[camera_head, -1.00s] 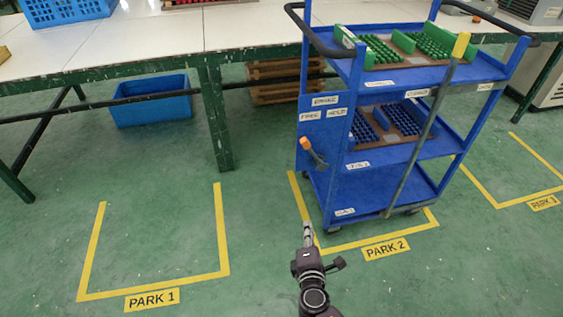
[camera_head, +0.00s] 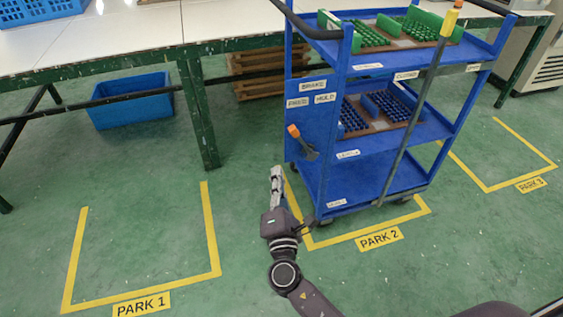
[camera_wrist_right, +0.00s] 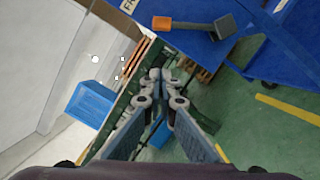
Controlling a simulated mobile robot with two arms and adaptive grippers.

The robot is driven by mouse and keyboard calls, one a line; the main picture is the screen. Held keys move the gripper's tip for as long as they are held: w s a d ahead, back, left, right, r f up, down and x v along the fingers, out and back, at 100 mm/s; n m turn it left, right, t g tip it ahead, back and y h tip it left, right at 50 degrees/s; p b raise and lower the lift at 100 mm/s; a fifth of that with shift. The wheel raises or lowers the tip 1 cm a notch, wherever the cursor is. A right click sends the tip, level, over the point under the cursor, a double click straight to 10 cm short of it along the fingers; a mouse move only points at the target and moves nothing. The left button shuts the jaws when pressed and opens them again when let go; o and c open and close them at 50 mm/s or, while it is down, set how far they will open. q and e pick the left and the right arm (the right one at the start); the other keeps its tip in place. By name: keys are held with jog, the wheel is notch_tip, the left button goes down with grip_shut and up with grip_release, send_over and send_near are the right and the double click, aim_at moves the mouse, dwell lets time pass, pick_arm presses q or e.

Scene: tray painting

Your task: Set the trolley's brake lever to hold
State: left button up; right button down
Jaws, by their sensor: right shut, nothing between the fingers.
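The blue trolley (camera_head: 330,183) stands at the PARK 2 bay. Its brake lever (camera_head: 303,143), dark with an orange tip, is on the trolley's left end panel, below the labels BRAKE, FREE and HOLD. The orange tip leans up and to the left, towards the FREE side. My right gripper (camera_head: 277,172) is shut and empty, just left of and below the lever, apart from it. In the wrist view the lever (camera_wrist_right: 195,25) lies across the top, beyond the shut fingertips (camera_wrist_right: 160,76). My left gripper is not in view.
A long diagonal bar with a yellow grip (camera_head: 448,22) crosses the trolley's front. Trays of green and blue parts sit on its shelves. A workbench (camera_head: 110,62) stands behind, with a blue crate (camera_head: 130,102) below. Floor around PARK 1 (camera_head: 142,306) is clear.

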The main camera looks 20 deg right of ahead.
aim_at(301, 140)
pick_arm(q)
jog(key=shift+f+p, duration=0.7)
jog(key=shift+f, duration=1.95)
pick_arm(e)
jog(key=shift+w+d+r, duration=0.5)
jog(key=shift+w+d, duration=0.35)
jog(key=shift+w, duration=0.6)
jog(key=shift+w+d+r, duration=0.55)
jog(key=shift+w+d, duration=0.3)
jog(key=shift+w, duration=0.6)
jog(key=shift+w+d+r, duration=0.5)
jog(key=shift+w+d, duration=0.35)
jog(key=shift+w, duration=0.6)
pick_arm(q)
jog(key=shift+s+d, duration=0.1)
